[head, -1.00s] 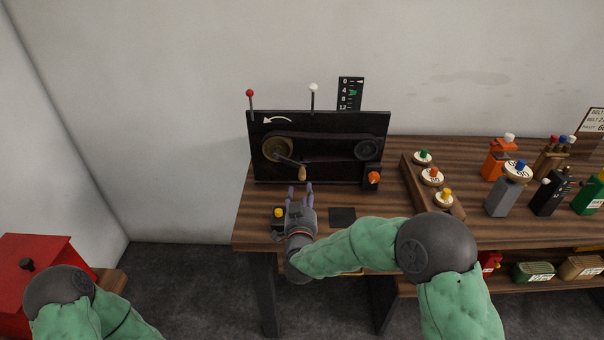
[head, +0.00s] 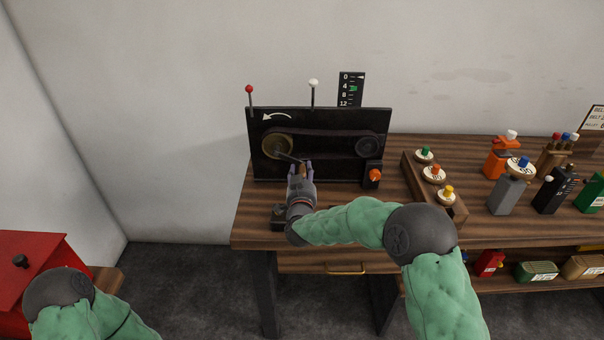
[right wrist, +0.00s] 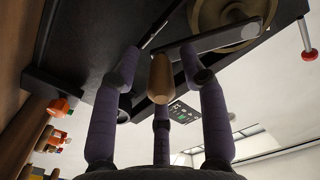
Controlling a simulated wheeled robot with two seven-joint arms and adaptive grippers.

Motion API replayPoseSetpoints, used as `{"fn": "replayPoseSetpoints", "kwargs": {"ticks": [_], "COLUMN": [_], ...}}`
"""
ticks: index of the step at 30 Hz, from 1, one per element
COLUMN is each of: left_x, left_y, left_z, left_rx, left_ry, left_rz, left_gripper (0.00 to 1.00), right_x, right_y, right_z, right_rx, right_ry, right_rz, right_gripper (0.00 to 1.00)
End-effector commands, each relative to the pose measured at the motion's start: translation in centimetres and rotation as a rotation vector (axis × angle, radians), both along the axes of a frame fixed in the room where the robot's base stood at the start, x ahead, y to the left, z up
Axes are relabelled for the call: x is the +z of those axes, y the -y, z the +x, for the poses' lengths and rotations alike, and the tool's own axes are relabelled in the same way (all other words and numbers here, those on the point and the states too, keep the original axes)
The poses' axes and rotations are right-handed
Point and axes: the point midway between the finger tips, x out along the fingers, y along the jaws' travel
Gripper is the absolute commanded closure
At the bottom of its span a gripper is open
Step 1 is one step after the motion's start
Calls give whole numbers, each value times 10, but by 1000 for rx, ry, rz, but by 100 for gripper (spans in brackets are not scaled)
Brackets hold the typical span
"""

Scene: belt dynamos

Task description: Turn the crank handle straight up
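The crank handle is a wooden grip on a dark metal arm (head: 288,157) fixed to the brass wheel (head: 277,146) at the left of the black belt panel (head: 330,165). The arm points down and to the right. In the right wrist view the wooden grip (right wrist: 160,78) sits between the spread purple fingers of my right gripper (right wrist: 160,95), which is open around it; no firm contact shows. In the head view my right gripper (head: 301,168) is at the handle and hides most of the grip. My left gripper is out of the head view; only its arm shows.
A white curved arrow (head: 277,117) on the panel points left. An orange knob (head: 375,175) is on the panel's lower right. A red box (head: 30,265) is at lower left.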

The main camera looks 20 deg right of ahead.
Motion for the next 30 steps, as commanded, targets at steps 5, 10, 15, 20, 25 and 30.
{"fn": "replayPoseSetpoints", "kwargs": {"ticks": [5,10,15,20,25,30], "left_x": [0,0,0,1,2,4], "left_y": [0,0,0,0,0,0], "left_z": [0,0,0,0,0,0], "left_rx": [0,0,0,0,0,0], "left_ry": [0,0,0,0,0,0], "left_rz": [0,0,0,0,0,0], "left_gripper": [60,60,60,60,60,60], "right_x": [0,0,0,0,1,2], "right_y": [0,0,0,0,1,2], "right_z": [0,0,0,0,-1,-1], "right_rx": [0,0,-1,-1,-1,-1], "right_ry": [0,0,-1,-2,-4,-8], "right_rz": [0,0,-2,-7,-13,-27], "right_gripper": [100,100,100,100,100,100]}}
